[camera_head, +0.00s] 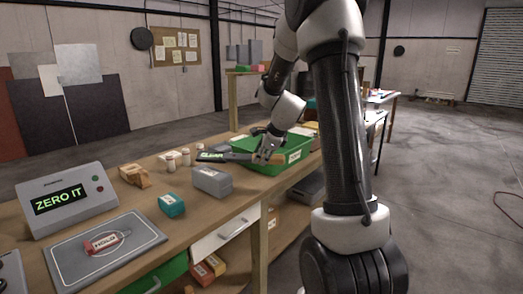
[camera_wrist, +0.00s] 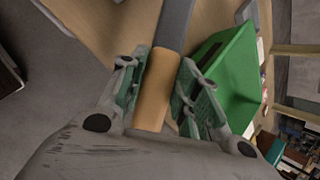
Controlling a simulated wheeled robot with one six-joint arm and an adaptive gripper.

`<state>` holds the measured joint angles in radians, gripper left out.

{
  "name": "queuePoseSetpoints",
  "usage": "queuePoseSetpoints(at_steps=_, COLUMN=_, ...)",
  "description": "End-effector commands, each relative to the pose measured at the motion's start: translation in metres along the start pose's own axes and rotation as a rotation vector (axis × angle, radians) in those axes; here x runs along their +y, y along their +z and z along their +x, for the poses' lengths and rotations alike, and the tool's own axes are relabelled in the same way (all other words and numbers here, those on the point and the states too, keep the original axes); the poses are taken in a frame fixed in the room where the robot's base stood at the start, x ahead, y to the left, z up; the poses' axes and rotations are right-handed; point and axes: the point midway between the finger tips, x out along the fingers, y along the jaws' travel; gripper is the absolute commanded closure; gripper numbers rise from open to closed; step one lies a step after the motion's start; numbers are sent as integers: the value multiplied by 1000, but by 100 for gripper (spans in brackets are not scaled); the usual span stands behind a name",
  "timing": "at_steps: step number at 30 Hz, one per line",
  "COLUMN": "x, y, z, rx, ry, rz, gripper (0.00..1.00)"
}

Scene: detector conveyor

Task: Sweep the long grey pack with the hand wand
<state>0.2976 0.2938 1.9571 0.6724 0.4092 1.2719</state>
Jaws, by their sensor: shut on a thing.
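My gripper (camera_head: 264,154) is shut on the hand wand (camera_head: 226,156) near the green tray. In the wrist view my gripper (camera_wrist: 158,72) has its fingers on both sides of the wand's tan grip (camera_wrist: 153,95), and the grey shaft reaches away beyond it. In the head view the wand points left, roughly level, and a green CLEAR label shows at its far end. The long grey pack (camera_head: 211,184) lies on the bench, below and to the left of my gripper in the picture. The wand appears above and behind it; I cannot tell the gap.
The green tray (camera_head: 294,158) is right beside my gripper. A teal box (camera_head: 171,206), a tan block (camera_head: 134,175) and small white jars (camera_head: 171,163) stand on the bench.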

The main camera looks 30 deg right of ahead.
Motion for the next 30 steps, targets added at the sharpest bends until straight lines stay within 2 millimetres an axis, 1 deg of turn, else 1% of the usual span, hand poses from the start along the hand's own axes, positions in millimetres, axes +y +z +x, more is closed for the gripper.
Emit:
queuePoseSetpoints(at_steps=5, x=8, y=-6, z=12, rx=1, ry=1, rz=1, gripper=100)
queuePoseSetpoints(at_steps=28, x=68, y=8, z=-17, rx=0, ry=-1, rz=-1, gripper=100)
queuePoseSetpoints(at_steps=29, x=69, y=8, z=-17, rx=0, ry=-1, rz=0, gripper=100)
queuePoseSetpoints(at_steps=30, x=64, y=7, z=-14, rx=1, ry=-1, rz=1, gripper=100)
